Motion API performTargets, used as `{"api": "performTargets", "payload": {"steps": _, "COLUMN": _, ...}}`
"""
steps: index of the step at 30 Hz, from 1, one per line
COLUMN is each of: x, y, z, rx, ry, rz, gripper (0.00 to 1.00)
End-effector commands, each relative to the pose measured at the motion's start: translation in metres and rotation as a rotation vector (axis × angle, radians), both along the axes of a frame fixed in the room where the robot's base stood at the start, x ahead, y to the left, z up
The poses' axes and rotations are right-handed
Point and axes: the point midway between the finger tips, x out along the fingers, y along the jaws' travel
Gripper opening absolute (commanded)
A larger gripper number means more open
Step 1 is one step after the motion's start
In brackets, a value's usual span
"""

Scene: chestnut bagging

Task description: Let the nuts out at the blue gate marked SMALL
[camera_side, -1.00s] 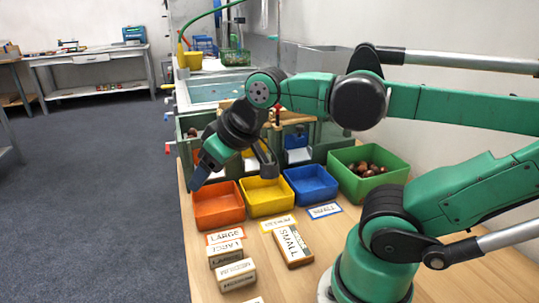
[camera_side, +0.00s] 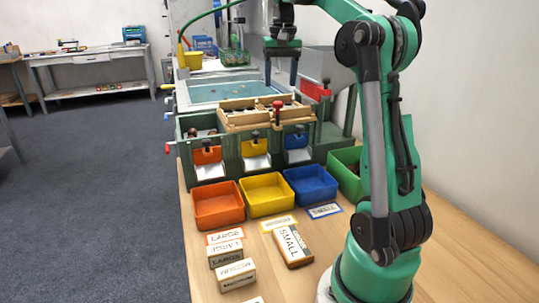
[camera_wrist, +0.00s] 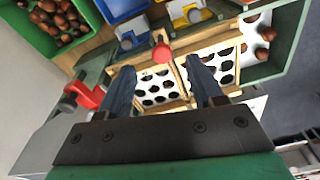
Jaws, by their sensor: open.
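The blue gate (camera_side: 297,141) is the rightmost of three on the front of the green sorter, with a dark knob and a white chute below it. It also shows in the wrist view (camera_wrist: 131,30), beyond my fingers. The blue bin (camera_side: 311,184) stands in front of it and looks empty. A blue-edged card (camera_side: 324,211) reading SMALL lies before that bin. My gripper (camera_side: 281,82) is open and empty, pointing down above the sorter's wooden sieve frame (camera_side: 240,124). In the wrist view the gripper (camera_wrist: 160,70) straddles the view of the sieve and red knob (camera_wrist: 161,53), apart from the gate.
Left of the blue gate are the yellow gate (camera_side: 255,147) and orange gate (camera_side: 207,155), with yellow (camera_side: 265,193) and orange (camera_side: 218,205) bins. A red handle (camera_side: 316,91) sticks out at right. A green bin (camera_wrist: 30,35) holds chestnuts. Labelled blocks lie in front.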

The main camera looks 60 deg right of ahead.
Motion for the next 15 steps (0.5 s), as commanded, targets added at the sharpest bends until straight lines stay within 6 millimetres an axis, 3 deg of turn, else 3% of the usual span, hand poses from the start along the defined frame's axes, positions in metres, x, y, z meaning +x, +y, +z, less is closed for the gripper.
{"api": "performTargets", "payload": {"steps": 3, "x": -0.017, "y": -0.03, "z": -0.009, "rx": 0.039, "ry": 0.032, "rz": -0.099, "gripper": 0.6}}
{"api": "performTargets", "payload": {"steps": 8, "x": -0.037, "y": -0.057, "z": -0.02, "rx": 0.081, "ry": 0.062, "rz": -0.199, "gripper": 0.6}}
{"api": "performTargets", "payload": {"steps": 15, "x": -0.036, "y": -0.054, "z": -0.046, "rx": 0.08, "ry": 0.061, "rz": -0.19, "gripper": 0.6}}
